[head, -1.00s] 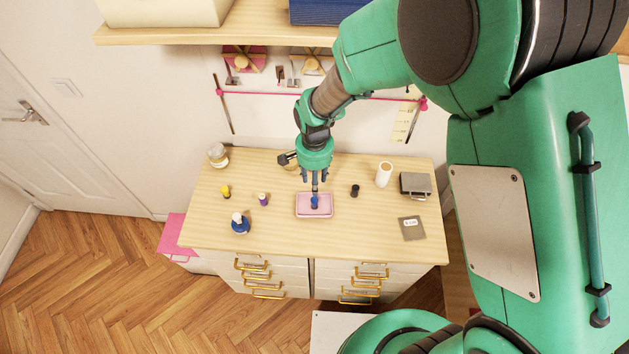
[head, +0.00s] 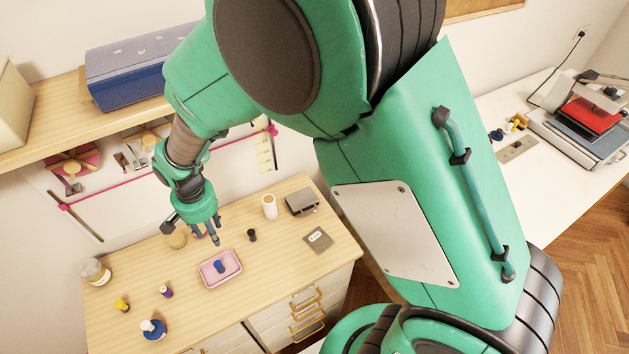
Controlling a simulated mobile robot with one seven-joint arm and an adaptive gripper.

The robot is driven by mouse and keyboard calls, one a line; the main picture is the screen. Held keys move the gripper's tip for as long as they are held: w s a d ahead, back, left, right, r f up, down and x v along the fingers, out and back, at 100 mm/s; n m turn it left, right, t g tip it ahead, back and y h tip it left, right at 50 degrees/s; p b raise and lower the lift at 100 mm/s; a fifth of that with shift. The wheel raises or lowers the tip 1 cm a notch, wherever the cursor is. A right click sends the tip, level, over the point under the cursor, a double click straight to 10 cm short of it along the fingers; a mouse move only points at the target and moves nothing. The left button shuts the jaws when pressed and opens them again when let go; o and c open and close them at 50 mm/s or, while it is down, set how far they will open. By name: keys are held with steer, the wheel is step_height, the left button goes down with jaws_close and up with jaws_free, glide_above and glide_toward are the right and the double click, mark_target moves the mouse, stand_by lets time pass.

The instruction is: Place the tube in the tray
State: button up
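A pink tray (head: 206,280) lies on the wooden dresser top. A small blue tube (head: 219,266) is inside it, near the tray's middle; it is too small to tell whether it stands or leans. My gripper (head: 207,238) is above the dresser, behind the tray and slightly to its left. Its fingers point down and are spread apart, with nothing visible between them. The gripper is clear of the tube and the tray.
A black spool (head: 252,235), white roll (head: 269,206), grey box (head: 302,201) and grey square (head: 318,240) stand right of the tray. A jar (head: 95,271), yellow spool (head: 122,305), purple spool (head: 166,292) and blue bottle (head: 153,329) are left. A shelf (head: 50,132) hangs above.

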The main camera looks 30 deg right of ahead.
steer(key=s+d+r+n+t, duration=0.1)
steer(key=s+d+r, duration=0.2)
steer(key=d+r, duration=0.5)
steer(key=s+d+r+n+t, duration=0.15)
steer(key=d+r, duration=0.25)
steer(key=r, duration=0.7)
steer(key=s+d+r+n+t, duration=0.1)
steer(key=s+d+r, duration=0.4)
steer(key=s, duration=0.3)
steer(key=s+d+r+n+t, duration=0.1)
steer(key=s+d+r, duration=0.4)
steer(key=s, duration=0.3)
steer(key=shift+s+r, duration=0.2)
steer(key=shift+r, duration=0.3)
steer(key=shift+d+t, duration=0.1)
steer(key=shift+t, duration=0.15)
step_height(320, 180, down, 8)
steer(key=b, duration=0.8)
steer(key=shift+f+b, duration=0.25)
steer(key=shift+b, duration=0.05)
